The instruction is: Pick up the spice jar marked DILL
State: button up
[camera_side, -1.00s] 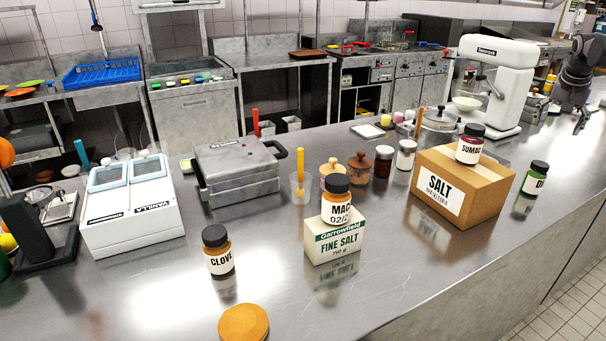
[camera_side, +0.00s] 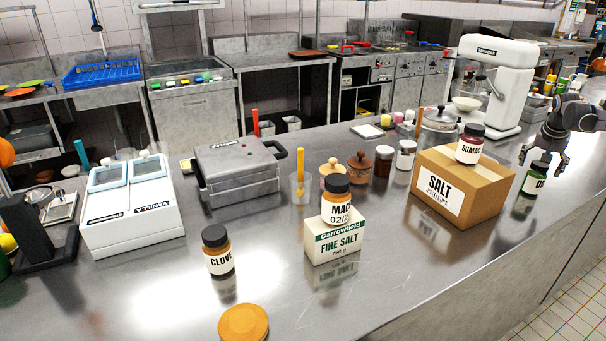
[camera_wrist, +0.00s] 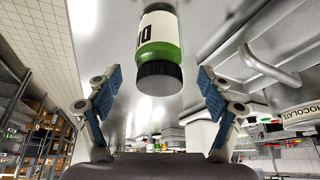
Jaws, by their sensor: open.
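The green spice jar (camera_side: 536,179) with a black lid stands upright on the steel counter at the right, beside the cardboard box. Its label shows only the start of a word, "DI", in the side view. My gripper (camera_side: 543,157) is open and empty, close behind the jar at lid height. In the wrist view the jar lines up between the two spread blue-padded fingers (camera_wrist: 160,80), apart from both.
A SALT carton (camera_side: 462,186) with a SUMAC jar (camera_side: 470,145) on top stands just left of the green jar. A white stand mixer (camera_side: 497,85) is behind. The counter's front edge (camera_side: 540,240) is near. MACE-like (camera_side: 336,203) and CLOVE (camera_side: 217,252) jars stand farther left.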

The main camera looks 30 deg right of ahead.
aim_at(536, 175)
jog(key=shift+x, duration=2.65)
jog(key=shift+d+r, duration=0.1)
jog(key=c, duration=1.5)
